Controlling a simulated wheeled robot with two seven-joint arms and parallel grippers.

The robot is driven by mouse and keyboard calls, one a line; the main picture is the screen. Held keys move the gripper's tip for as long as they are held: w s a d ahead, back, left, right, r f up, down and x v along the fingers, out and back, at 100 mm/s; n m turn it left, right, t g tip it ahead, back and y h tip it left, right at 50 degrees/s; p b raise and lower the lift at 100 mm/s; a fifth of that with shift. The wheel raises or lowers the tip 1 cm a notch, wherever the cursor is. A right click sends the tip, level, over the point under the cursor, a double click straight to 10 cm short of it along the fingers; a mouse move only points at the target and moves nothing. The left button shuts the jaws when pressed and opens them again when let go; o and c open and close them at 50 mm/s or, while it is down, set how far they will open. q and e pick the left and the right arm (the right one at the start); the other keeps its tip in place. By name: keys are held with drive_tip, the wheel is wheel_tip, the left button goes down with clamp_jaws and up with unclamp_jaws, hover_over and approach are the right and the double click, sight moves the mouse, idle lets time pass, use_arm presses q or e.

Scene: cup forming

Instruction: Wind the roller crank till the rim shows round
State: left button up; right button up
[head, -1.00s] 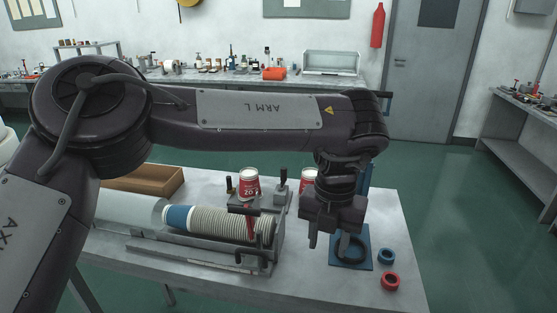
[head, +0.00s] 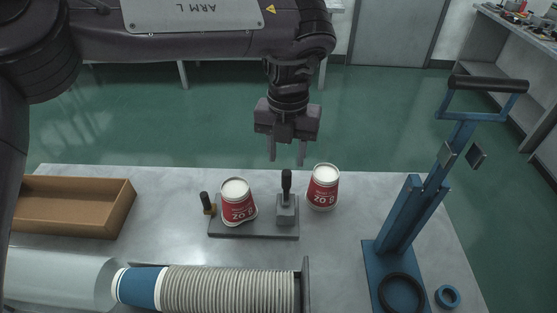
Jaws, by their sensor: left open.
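The rim roller is a small grey plate (head: 255,232) on the table. A red and white paper cup (head: 238,206) stands on it. At its left end is an upright black handle (head: 206,199) with a brownish base. At its right end is a grey block (head: 286,212) with an upright black lever; I cannot tell which of the two is the crank. A second red and white cup (head: 323,190) stands on the table just right of the roller. My left gripper (head: 287,158) is open and empty, pointing down above and beyond the roller's right end, apart from it.
A blue press (head: 402,225) with a black-gripped handle stands at the right, a blue ring (head: 447,296) beside it. A tube of nested cups (head: 225,290) lies in front. An open cardboard box (head: 75,203) is at the left. Bare table lies between box and roller.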

sight(288, 169)
use_arm(q)
drive_tip(key=f, duration=0.2)
drive_tip(key=f+p, duration=0.1)
drive_tip(key=f, duration=0.3)
drive_tip(key=shift+s+d, duration=0.1)
drive_tip(key=shift+s, duration=0.15)
drive_tip(key=shift+f, duration=0.55)
drive_tip(key=shift+c, duration=0.2)
clamp_jaws()
drive_tip(key=shift+r, duration=0.1)
